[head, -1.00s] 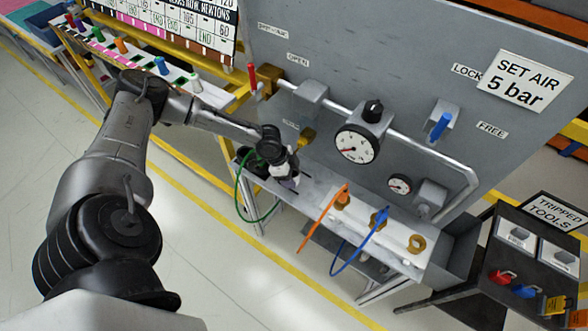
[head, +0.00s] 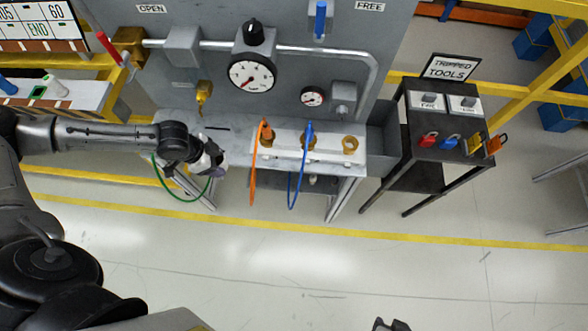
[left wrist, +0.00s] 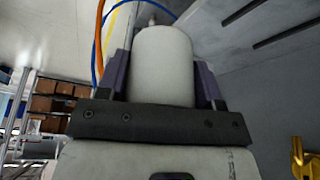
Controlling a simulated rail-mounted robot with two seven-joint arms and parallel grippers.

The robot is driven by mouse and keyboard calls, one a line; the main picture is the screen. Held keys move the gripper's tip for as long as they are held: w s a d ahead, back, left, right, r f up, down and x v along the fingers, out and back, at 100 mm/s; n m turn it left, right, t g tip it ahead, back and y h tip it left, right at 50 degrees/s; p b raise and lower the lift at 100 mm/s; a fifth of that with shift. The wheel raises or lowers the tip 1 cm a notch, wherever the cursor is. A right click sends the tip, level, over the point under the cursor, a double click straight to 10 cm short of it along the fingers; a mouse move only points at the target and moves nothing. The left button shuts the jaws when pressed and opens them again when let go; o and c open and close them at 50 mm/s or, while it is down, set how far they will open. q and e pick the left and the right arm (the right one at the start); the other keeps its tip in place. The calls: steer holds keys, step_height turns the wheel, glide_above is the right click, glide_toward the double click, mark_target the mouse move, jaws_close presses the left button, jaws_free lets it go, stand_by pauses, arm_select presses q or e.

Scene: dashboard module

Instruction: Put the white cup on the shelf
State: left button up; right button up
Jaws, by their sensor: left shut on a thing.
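My left gripper (head: 213,166) is at the front left end of the grey metal shelf (head: 228,140) under the panel. In the left wrist view it (left wrist: 165,85) is shut on a pale white cylinder (left wrist: 163,62), which looks like the white cup. The cylinder stands between the two purple-grey fingers. In the head view the gripper mostly hides the cup. A small dark part at the bottom edge of the head view (head: 390,325) may be my right gripper; its jaws are not clear.
A white block (head: 335,146) with brass fittings and orange and blue hoses sits on the shelf. A green hose (head: 155,175) hangs beside my left arm. Gauges and a pipe are on the panel behind. A dark tool stand (head: 445,115) is at right. The front floor is clear.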

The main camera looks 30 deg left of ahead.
arm_select(q)
steer(key=d+f+m+b, duration=0.1)
steer(key=d+f+b, duration=0.4)
steer(key=f+b, duration=0.3)
steer(key=s+d+f+m+b, duration=0.1)
steer(key=d+f+b, duration=0.4)
steer(key=f, duration=0.5)
steer(key=d+f+m+b, duration=0.1)
steer(key=d+f+b, duration=0.3)
steer(key=f+b, duration=0.5)
steer(key=m+g+h+b, duration=0.1)
steer(key=b, duration=0.8)
glide_above(274, 177)
steer(key=s+a, duration=0.1)
step_height(274, 177, down, 4)
steer(key=shift+f, duration=0.15)
steer(key=shift+w+f+b, duration=0.1)
steer(key=shift+f+b, duration=0.3)
steer(key=shift+b, duration=0.2)
step_height(274, 177, down, 2)
steer(key=shift+a+f+b, duration=0.1)
steer(key=shift+b, duration=0.95)
steer(key=o, duration=0.9)
